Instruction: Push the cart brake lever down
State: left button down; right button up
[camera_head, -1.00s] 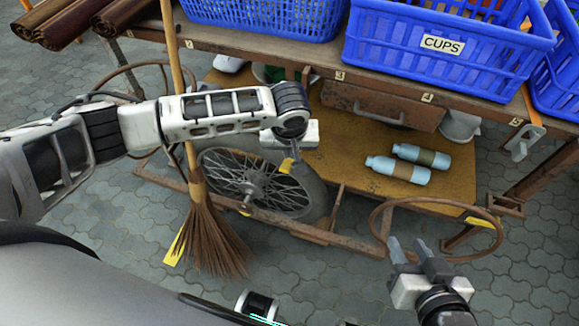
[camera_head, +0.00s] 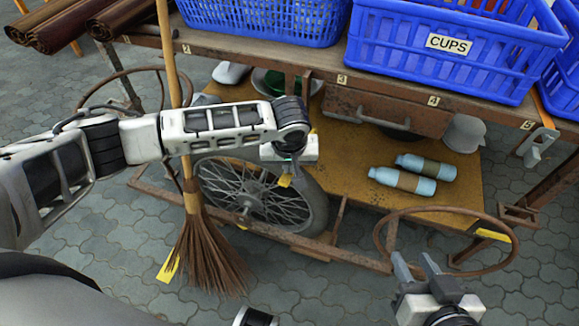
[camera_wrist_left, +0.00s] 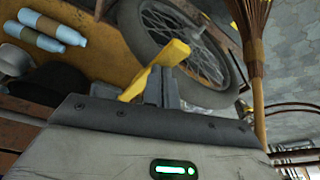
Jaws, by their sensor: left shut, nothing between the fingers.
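The cart brake lever appears to be the small yellow-ended piece (camera_head: 285,181) beside the spoked wheel (camera_head: 247,192); its yellow end also shows in the left wrist view (camera_wrist_left: 172,53). My left gripper (camera_wrist_left: 163,78) is shut and empty, pointing at the yellow end. The fingertips look very close to it; whether they touch is unclear. In the head view my left wrist hides most of the lever, and the left fingers are hardly visible. My right gripper (camera_head: 412,259) is open and empty, near the rusty hoop at the lower right.
A broom (camera_head: 205,248) stands left of the wheel, near my left arm. Two light-blue bottles (camera_head: 402,181) lie on the cart's lower shelf (camera_head: 350,185). Blue crates (camera_head: 445,45) sit on the upper shelf. The rusty hoop (camera_head: 512,245) is beside my right gripper.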

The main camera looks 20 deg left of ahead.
aim_at(289, 182)
pick_arm(q)
jog(key=x, duration=0.3)
jog(key=shift+s+d+f+b, duration=0.1)
jog(key=shift+s+f+b, duration=0.2)
jog(key=shift+s+b, duration=0.1)
jog(key=shift+w, duration=0.1)
jog(key=shift+r, duration=0.1)
jog(key=s+p, duration=0.1)
jog(key=p, duration=0.1)
jog(key=s+r+p, duration=0.1)
jog(key=p, duration=0.2)
jog(key=shift+s+d+r, duration=0.2)
jog(key=shift+s+d, duration=0.2)
jog(key=shift+s+f, duration=0.1)
jog(key=shift+f, duration=0.15)
